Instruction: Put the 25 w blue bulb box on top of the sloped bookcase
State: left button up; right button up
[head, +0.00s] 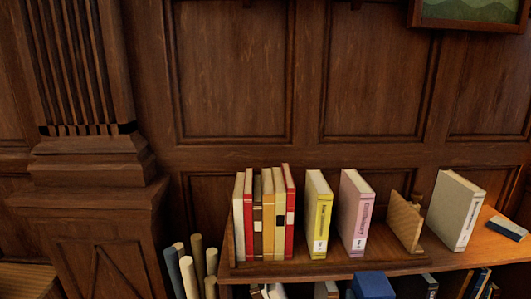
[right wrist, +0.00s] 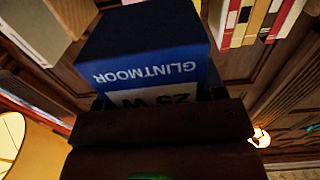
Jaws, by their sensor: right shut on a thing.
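The blue bulb box (right wrist: 140,45) fills the upper middle of the right wrist view, with "GLINTMOOR" and a white band reading "25 W" upside down there. My right gripper (right wrist: 160,98) is shut on it. In the head view the blue box (head: 373,285) shows at the bottom edge, in front of the bookcase; the gripper is mostly out of frame there. The bookcase (head: 300,269) has a wooden top carrying books. My left gripper is not in view.
On the bookcase top stand a row of books (head: 265,215), a yellow book (head: 318,215), a pink book (head: 354,213), a wooden bookend (head: 405,222) and a grey book (head: 454,210). A small dark blue item (head: 508,228) lies at right. Rolled tubes (head: 190,270) stand left.

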jog(key=shift+s+d+f, duration=0.1)
jog(key=shift+s+f, duration=0.1)
jog(key=shift+f, duration=0.1)
